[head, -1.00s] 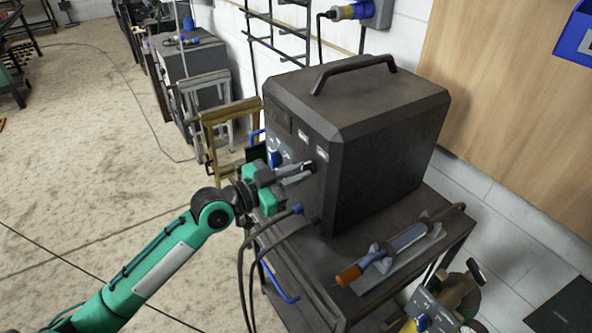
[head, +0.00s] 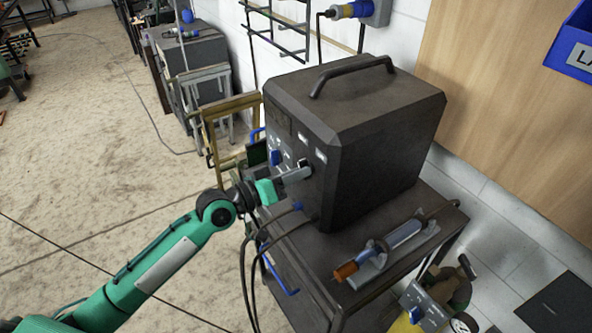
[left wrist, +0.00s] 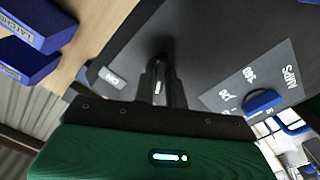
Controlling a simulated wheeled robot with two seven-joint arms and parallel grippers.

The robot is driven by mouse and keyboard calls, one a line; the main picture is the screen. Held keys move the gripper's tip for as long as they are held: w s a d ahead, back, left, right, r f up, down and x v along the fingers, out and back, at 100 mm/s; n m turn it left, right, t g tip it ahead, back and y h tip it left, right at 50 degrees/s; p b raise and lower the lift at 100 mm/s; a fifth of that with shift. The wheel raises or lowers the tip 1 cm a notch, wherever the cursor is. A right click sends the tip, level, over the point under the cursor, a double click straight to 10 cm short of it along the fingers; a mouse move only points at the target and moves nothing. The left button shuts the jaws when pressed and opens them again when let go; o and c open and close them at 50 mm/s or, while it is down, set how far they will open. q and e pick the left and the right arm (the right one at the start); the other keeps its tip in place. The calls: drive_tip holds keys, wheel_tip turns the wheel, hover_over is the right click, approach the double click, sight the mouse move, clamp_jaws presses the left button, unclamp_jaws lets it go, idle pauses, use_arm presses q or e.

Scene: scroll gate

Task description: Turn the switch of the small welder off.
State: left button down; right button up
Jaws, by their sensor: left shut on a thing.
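The welder (head: 375,130) is a dark box with a top handle, standing on a metal cart. Its front panel carries a blue knob (head: 275,158) and white labels; the blue knob also shows in the left wrist view (left wrist: 262,101), beside the AMPS marking. My left gripper (head: 304,172) reaches the panel to the right of the blue knob. It is shut on the small dark switch, which its fingers mostly hide. In the left wrist view the fingers (left wrist: 160,75) meet the dark panel near an ON label (left wrist: 112,78). My right gripper is not in view.
A torch-like tool with an orange end (head: 346,271) lies on the cart top (head: 320,262). Cables hang from the panel's lower part, close under my left gripper. Frames (head: 222,125) lean behind the cart. Blue bins hang at the upper right.

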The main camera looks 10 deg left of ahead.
use_arm(q)
drive_tip(key=shift+n, duration=0.6)
drive_tip(key=c, duration=1.5)
unclamp_jaws()
drive_tip(key=shift+o, duration=0.2)
drive_tip(key=b+v, duration=0.6)
drive_tip(key=v, duration=0.7)
drive_tip(key=shift+s+a, duration=0.25)
drive_tip(key=shift+a, duration=0.05)
